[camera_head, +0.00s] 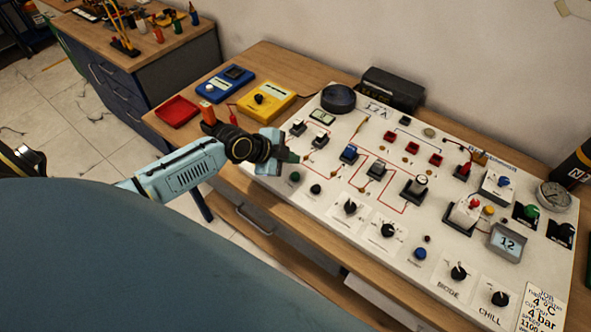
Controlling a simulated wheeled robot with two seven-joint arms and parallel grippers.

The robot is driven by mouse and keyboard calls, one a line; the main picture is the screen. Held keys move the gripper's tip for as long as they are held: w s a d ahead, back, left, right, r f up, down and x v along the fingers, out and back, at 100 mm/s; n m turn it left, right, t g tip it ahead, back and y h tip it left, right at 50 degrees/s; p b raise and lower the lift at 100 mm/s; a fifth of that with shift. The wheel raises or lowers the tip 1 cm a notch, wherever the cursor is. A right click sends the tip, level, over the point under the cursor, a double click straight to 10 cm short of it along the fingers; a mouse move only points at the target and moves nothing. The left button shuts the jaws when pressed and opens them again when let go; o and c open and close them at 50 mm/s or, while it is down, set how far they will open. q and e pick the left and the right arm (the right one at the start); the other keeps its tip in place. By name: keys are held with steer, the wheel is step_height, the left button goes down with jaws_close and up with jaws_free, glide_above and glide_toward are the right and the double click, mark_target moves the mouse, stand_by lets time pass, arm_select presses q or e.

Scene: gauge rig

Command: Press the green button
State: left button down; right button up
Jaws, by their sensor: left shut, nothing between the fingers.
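A small dark green button (295,177) sits on the near left part of the white gauge panel (330,215). A brighter green round control (531,212) stands on a black block at the right of the panel; I cannot tell whether it is a button or a knob. My left gripper (292,157) is shut and empty. Its tips are over the panel's left edge, just beyond the dark green button in the picture and apart from it as far as I can see. My right gripper is not in view.
Black knobs (388,231), a blue button (420,254) and several switches crowd the panel. A display reading 12 (507,243) and a round gauge (554,196) are at the right. A yellow meter (266,99) and red tray (177,111) lie beyond my left arm.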

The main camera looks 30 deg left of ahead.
mark_target(292, 176)
arm_select(q)
steer(key=shift+f+b, duration=1.2)
steer(key=shift+f, duration=0.7)
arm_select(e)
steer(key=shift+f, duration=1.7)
arm_select(q)
steer(key=shift+f+b, duration=0.45)
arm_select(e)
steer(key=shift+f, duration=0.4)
arm_select(q)
steer(key=shift+f+b, duration=0.45)
steer(key=shift+f, duration=0.05)
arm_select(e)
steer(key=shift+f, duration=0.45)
arm_select(q)
steer(key=shift+r+p, duration=0.8)
steer(key=shift+r, duration=0.15)
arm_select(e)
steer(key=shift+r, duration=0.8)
arm_select(q)
step_height(292, 176, up, 5)
steer(key=p, duration=0.4)
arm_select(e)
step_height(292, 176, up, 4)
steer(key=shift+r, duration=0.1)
